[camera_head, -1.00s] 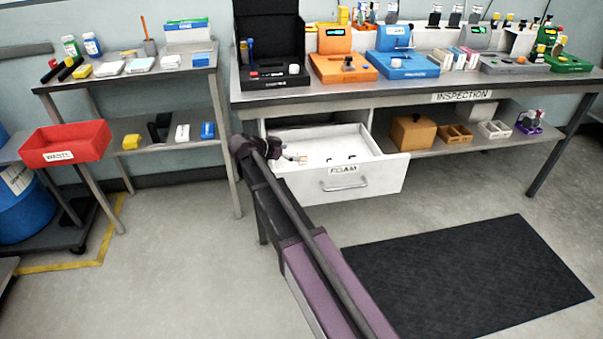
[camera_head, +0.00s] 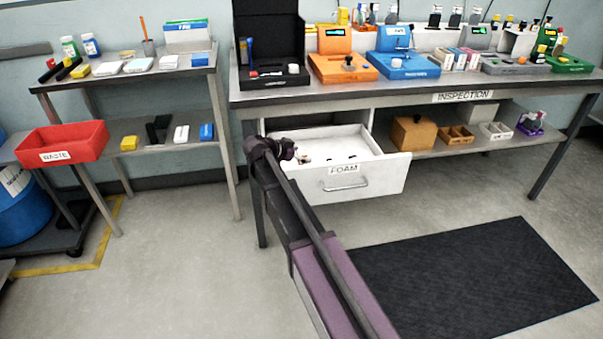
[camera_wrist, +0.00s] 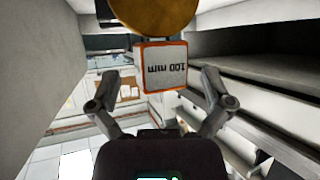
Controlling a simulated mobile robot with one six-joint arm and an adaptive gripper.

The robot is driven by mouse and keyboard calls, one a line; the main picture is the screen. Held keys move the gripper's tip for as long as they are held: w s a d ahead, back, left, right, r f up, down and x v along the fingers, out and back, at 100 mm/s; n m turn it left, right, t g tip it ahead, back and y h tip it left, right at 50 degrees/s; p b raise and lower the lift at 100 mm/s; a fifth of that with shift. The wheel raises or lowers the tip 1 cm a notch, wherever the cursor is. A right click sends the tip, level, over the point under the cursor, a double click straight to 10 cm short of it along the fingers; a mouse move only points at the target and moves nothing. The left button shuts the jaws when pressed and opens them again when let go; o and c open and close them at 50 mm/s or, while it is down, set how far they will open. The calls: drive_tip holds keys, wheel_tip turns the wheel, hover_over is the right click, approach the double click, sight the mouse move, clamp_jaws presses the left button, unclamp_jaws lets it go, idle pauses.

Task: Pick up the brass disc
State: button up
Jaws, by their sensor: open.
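In the wrist view, the brass disc (camera_wrist: 160,14) is a round golden face at the top centre, cut off by the frame edge. A white block with orange edges (camera_wrist: 161,68), marked "100 mm" upside down, is just below it in the picture and seems to touch or overlap it. My gripper (camera_wrist: 160,82) is open, one finger on each side of the block in the picture. I cannot tell how deep the block is between them. In the head view my gripper (camera_head: 291,152) is at the left of the open white FOAM drawer (camera_head: 375,178); the disc is not clear there.
Small dark things (camera_head: 353,156) lie on the drawer floor. The grey INSPECTION bench (camera_head: 410,99) is above the drawer, with instruments on top. A lower shelf (camera_head: 450,155) with boxes is to the right. The red WASTE bin (camera_head: 62,143) is at the left.

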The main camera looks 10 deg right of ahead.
idle(0.4)
clamp_jaws()
drive_tip(key=shift+r, duration=0.15)
wheel_tip(320, 180, up, 10)
drive_tip(key=p, duration=1)
idle(0.8)
